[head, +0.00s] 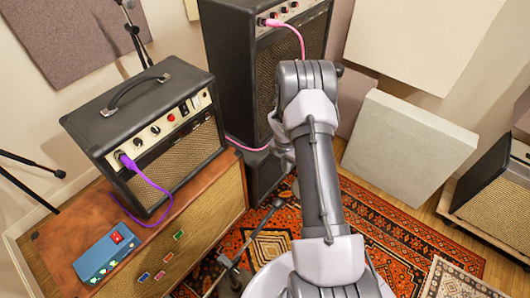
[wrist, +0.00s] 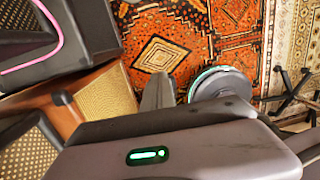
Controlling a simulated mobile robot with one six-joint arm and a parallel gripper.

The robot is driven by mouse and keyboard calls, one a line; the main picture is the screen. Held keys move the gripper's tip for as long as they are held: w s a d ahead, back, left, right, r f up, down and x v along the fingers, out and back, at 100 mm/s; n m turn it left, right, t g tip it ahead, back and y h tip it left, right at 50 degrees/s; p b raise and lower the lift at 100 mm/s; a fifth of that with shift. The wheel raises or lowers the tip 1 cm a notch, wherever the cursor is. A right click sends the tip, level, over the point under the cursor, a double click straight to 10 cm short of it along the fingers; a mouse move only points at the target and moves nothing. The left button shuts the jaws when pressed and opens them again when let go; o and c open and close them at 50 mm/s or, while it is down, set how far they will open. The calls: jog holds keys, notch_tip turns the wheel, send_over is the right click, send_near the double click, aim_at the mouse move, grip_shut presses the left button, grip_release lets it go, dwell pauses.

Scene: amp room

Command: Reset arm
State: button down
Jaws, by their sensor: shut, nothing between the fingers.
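My arm (head: 325,190) reaches up from the bottom of the head view and bends at its elbow in front of the tall black amp (head: 230,60). My gripper is hidden behind the arm links in that view. In the wrist view my gripper (wrist: 158,92) shows as a narrow grey shape, shut and empty, above the patterned rug (wrist: 165,50). A dark grey part of my wrist with a green light fills the bottom of that view.
A small black amp (head: 150,130) with a purple cable (head: 160,188) stands on a wooden cabinet (head: 215,205) at left, beside a blue pedal (head: 105,255). A pink cable (head: 298,35) enters the tall amp. A pale panel (head: 410,140) leans at right. Stand legs (head: 250,240) cross the rug.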

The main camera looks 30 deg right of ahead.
jog(key=a+r+m+t, duration=0.1)
jog(key=a+r+m, duration=0.45)
jog(key=r, duration=0.65)
jog(key=a+r+m+t, duration=0.2)
jog(key=a+r+m, duration=0.35)
jog(key=r, duration=0.65)
jog(key=s+a+r+m+t+y+b, duration=0.1)
jog(key=s+a+r+m, duration=0.6)
jog(key=s+a, duration=0.2)
jog(key=s+a+r+m+t+y+b, duration=0.1)
jog(key=s+a+r+m+t+y, duration=0.1)
jog(key=s+a+r+m, duration=0.5)
jog(key=s+a+m, duration=0.1)
jog(key=s+a, duration=0.2)
jog(key=s, duration=0.2)
jog(key=shift+s, duration=0.3)
jog(key=shift+d, duration=0.1)
